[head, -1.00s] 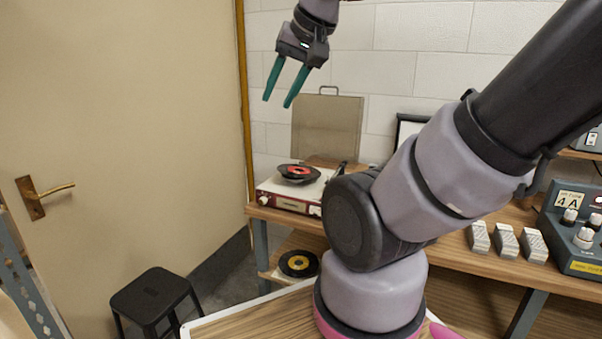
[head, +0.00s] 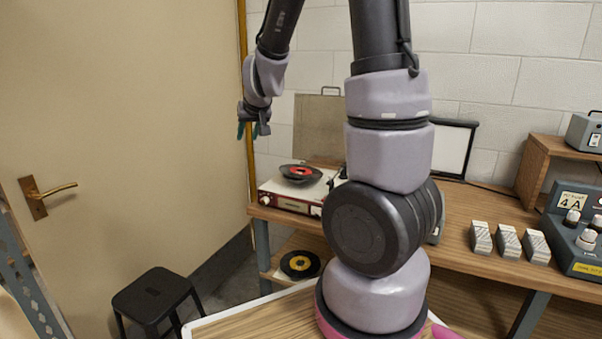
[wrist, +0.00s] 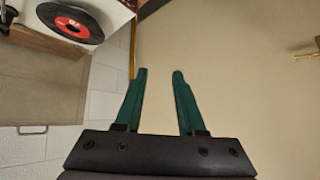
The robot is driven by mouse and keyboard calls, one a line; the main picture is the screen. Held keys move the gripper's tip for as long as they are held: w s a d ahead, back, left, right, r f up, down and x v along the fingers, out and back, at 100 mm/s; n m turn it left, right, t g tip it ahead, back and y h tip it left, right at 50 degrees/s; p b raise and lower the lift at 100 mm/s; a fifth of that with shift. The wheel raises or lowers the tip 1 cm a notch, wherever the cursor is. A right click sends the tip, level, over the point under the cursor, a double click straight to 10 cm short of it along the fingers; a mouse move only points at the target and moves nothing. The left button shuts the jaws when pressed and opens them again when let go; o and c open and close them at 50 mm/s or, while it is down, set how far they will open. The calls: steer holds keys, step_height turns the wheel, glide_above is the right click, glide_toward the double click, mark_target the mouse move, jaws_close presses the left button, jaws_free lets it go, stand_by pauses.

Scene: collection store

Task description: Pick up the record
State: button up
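A black record with a red label (head: 300,174) lies on the record player (head: 290,203) at the left end of the wooden bench. It also shows at the upper left of the wrist view (wrist: 72,22). A second black record with a yellow label (head: 300,264) lies on the low shelf beneath. My gripper (head: 248,131) hangs above and left of the record player, in front of the wall and door edge. In the wrist view my gripper (wrist: 160,72) is open, with nothing between its teal fingers. The red-label record is outside the fingers, to their left.
The record player's upright lid (head: 318,128) stands behind it against the wall. The beige door (head: 120,120) fills the left. A black stool (head: 155,298) stands below left. Small striped boxes (head: 508,243) and a grey control box (head: 575,235) stand on the bench's right.

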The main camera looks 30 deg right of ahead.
steer(key=w+d+f+n+h, duration=0.1)
steer(key=w+d+f+h, duration=0.15)
steer(key=f, duration=0.35)
steer(key=w+d+f+n+h, duration=0.2)
steer(key=w+f+h, duration=0.1)
steer(key=f, duration=0.4)
steer(key=n+t+h, duration=0.4)
steer(key=n+h, duration=0.2)
steer(key=n, duration=0.1)
glide_toward(280, 170)
steer(key=shift+w+d+y, duration=0.15)
steer(key=shift+w+d, duration=0.2)
steer(key=shift+d, duration=0.15)
steer(key=shift+w+d+y, duration=0.1)
steer(key=shift+w+d, duration=0.25)
steer(key=shift+d, duration=0.2)
steer(key=shift+x, duration=2.95)
steer(key=shift+w+a, duration=0.15)
steer(key=shift+a, duration=0.05)
jaws_close()
